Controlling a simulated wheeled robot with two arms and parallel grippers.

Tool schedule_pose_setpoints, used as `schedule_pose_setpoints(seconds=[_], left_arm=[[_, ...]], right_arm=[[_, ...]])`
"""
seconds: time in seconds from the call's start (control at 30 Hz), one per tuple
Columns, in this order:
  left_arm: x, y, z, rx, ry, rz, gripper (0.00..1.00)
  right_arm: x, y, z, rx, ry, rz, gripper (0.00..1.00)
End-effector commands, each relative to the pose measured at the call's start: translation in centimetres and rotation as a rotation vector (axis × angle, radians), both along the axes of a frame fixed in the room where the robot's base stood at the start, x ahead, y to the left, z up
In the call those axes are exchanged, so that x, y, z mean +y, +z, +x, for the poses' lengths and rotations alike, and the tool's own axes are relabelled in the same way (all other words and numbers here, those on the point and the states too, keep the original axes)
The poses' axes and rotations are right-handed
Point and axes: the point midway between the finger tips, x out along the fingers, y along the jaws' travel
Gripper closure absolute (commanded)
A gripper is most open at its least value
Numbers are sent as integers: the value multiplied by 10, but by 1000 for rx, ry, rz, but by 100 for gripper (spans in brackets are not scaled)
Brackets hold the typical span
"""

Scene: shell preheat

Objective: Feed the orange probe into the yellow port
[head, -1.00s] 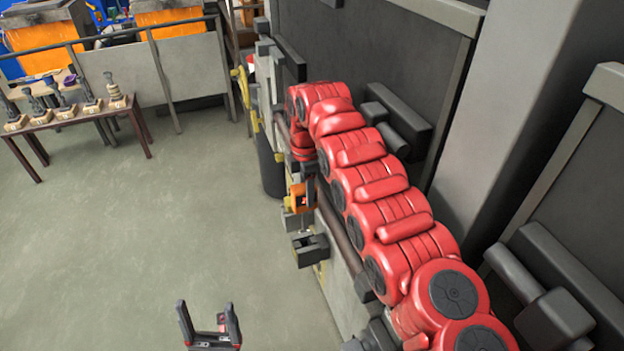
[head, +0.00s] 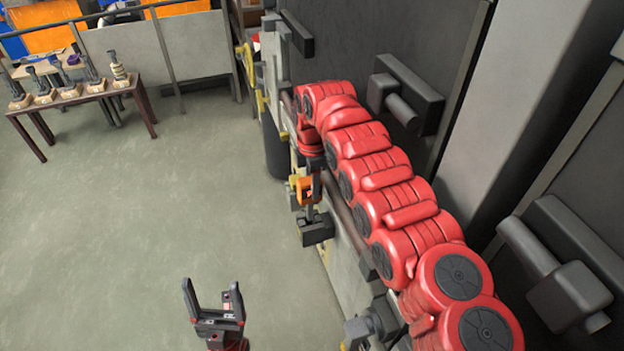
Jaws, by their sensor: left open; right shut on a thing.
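My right gripper (head: 309,196) is at the end of the red arm, beside the pale machine front. It is shut on a small orange part (head: 303,187), apparently the orange probe. Dark finger parts partly cover it, and its tip is hard to make out. I cannot tell whether it touches the machine. I cannot pick out the yellow port for certain; the red arm and gripper hide part of the machine front. My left gripper (head: 213,300) is low in the view, over bare floor. Its two fingers stand apart with nothing between them.
A dark block (head: 317,230) juts out just below my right gripper. Yellow fittings (head: 242,62) show on the machine further back. A brown table (head: 135,92) with several small items on stands is at the far left. The grey floor (head: 130,210) between is clear.

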Motion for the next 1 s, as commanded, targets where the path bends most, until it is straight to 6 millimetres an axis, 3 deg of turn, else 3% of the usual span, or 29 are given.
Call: schedule_pose_setpoints(seconds=[1.0], left_arm=[[0,-51,0,0,0,0,20]], right_arm=[[1,-70,0,-2,1,2,100]])
